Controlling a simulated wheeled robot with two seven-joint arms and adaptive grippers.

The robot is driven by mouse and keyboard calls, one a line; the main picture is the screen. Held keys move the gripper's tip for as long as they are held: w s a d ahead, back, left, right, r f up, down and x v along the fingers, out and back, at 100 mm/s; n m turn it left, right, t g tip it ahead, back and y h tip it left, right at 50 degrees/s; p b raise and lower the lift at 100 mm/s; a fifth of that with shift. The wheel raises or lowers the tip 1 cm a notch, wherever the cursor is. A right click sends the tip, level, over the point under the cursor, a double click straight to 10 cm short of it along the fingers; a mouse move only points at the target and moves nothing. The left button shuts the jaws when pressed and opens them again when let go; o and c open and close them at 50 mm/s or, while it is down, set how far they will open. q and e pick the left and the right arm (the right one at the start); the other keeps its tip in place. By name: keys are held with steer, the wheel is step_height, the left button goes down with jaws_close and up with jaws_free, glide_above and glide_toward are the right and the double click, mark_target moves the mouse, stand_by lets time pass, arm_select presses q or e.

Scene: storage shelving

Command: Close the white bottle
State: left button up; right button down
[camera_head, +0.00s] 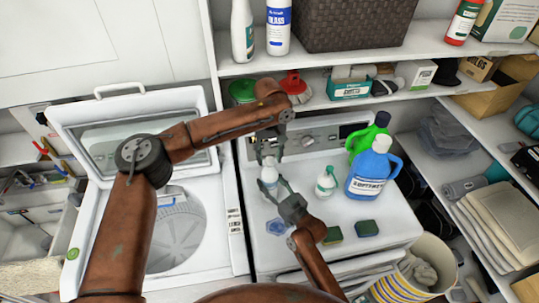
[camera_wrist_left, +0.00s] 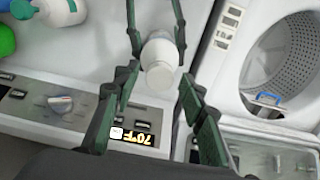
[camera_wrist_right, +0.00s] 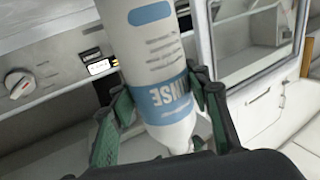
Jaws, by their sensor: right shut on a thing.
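The white bottle (camera_head: 269,176) is above the white machine top. My right gripper (camera_wrist_right: 165,100) is shut on it, one finger on each side. In the right wrist view the bottle (camera_wrist_right: 155,50) has a blue label with upside-down lettering, and it narrows toward the bottom of the picture. My left gripper (camera_head: 268,148) is open just above the bottle. In the left wrist view its fingers (camera_wrist_left: 158,82) stand apart on either side of the bottle's white round end (camera_wrist_left: 160,65), with gaps on both sides. I cannot tell whether a separate cap sits there.
A small white bottle with a green top (camera_head: 326,184) and a blue jug (camera_head: 368,170) stand to the right. Two sponges (camera_head: 368,228) lie in front. The open washer (camera_head: 180,235) is at left. A shelf (camera_head: 330,62) with bottles and a basket (camera_head: 350,22) is behind.

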arm_select(q)
steer(key=shift+c, duration=0.2)
jaws_close()
